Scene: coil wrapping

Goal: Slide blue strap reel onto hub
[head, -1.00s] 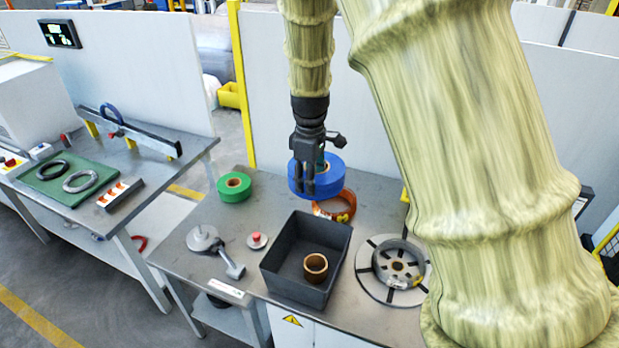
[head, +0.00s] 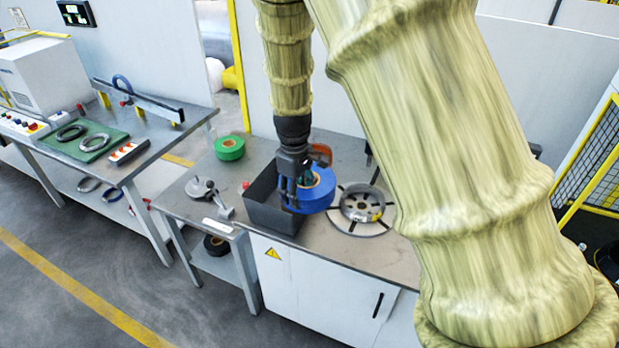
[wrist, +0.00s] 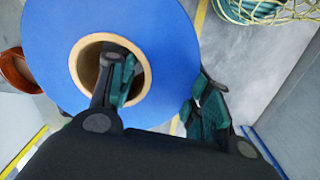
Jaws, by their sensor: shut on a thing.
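The blue strap reel (head: 320,193), with a tan core, hangs from my gripper (head: 296,182) over the right side of the dark bin. In the wrist view my gripper (wrist: 165,98) has one finger inside the core of the blue reel (wrist: 55,60) and the other outside its rim, so it is shut on the reel's wall. A grey metal disc with a knob and short arm (head: 200,188) stands on the left of the bench. A round plate with dark marks (head: 344,219) lies to the right, carrying a grey coil (head: 362,202). I cannot tell which is the hub.
The dark bin (head: 262,214) is partly hidden by my gripper and reel. A green reel (head: 229,147) lies at the back left, and an orange reel (head: 321,153) behind my gripper. The left table holds grey rings on a green mat (head: 107,148).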

